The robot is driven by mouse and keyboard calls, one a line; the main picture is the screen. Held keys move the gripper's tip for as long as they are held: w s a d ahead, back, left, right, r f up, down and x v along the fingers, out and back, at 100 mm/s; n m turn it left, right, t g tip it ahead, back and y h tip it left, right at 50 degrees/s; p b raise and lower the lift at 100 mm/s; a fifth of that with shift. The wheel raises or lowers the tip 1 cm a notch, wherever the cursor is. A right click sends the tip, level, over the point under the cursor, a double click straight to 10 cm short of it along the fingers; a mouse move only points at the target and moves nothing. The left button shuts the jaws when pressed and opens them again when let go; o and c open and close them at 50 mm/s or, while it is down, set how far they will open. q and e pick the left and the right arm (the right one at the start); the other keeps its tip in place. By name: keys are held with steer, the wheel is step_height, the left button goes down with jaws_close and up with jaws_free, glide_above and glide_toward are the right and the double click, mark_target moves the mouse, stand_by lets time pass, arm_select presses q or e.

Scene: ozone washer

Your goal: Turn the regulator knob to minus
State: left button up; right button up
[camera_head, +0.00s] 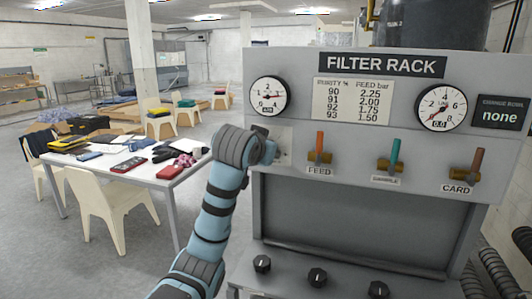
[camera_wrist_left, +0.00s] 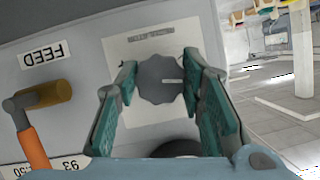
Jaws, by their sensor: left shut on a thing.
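The regulator knob (camera_wrist_left: 160,79) is a dark grey scalloped disc on a pale plate (camera_wrist_left: 150,38) in the left wrist view. A small light mark on it points to the right in that view. My left gripper (camera_wrist_left: 160,66) has its teal fingers on both sides of the knob and is shut on it. In the head view my left wrist (camera_head: 248,147) stands in front of the panel below the left gauge (camera_head: 268,96) and hides the knob and most of the plate. The plate's printing is too small to read. My right gripper is in neither view.
The FILTER RACK panel carries an orange FEED lever (camera_head: 320,146), a teal lever (camera_head: 395,155), a brown CARD lever (camera_head: 477,163) and a right gauge (camera_head: 440,107). Black knobs (camera_head: 317,277) sit on the lower ledge. A cluttered white table (camera_head: 165,181) stands to the left.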

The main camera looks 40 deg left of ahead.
arm_select(q)
steer(key=shift+f+n+t+h+b, duration=0.1)
steer(key=shift+n+t+h+b, duration=0.5)
steer(key=shift+n+h+b, duration=0.95)
steer(key=shift+f+n+t+h+b, duration=0.1)
steer(key=shift+n+t+h+b, duration=0.65)
steer(key=shift+n+b, duration=1.45)
steer(key=shift+n, duration=0.25)
steer(key=shift+r, duration=0.1)
steer(key=o, duration=1.1)
steer(key=shift+o, duration=0.2)
steer(key=shift+s+a, duration=0.1)
